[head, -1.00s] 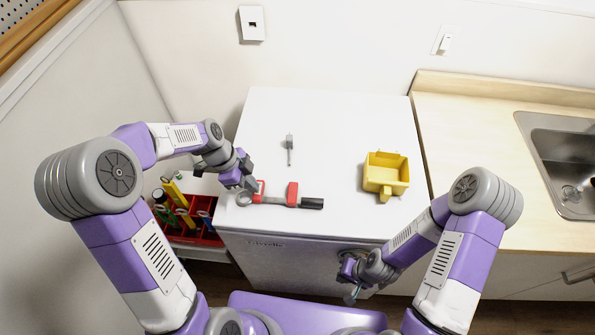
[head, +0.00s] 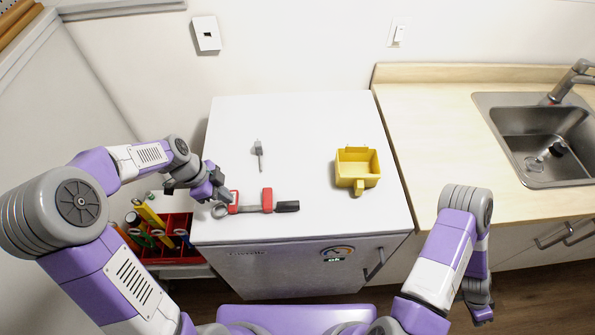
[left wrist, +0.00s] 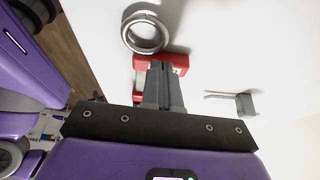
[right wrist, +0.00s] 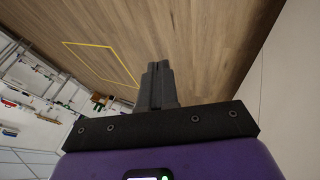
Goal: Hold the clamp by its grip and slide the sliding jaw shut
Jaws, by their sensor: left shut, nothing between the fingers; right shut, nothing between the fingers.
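The clamp lies flat on the white cabinet top, with a red fixed jaw (head: 233,201) at its left end, a red sliding jaw (head: 267,200) on its bar and a black grip (head: 287,206) at the right. A gap separates the two red jaws. My left gripper (head: 222,196) is shut and empty beside the fixed jaw. In the left wrist view its fingers (left wrist: 162,85) cover part of the red jaw (left wrist: 160,63); I cannot tell whether they touch it. My right gripper (right wrist: 156,85) is shut and empty, low at the right, above the wooden floor.
A metal ring (head: 219,210) lies at the clamp's left end. A small grey tool (head: 258,152) and a yellow bin (head: 357,168) stand farther back on the white top (head: 310,125). A red tool crate (head: 170,222) is left of the cabinet. A sink (head: 540,140) is at the right.

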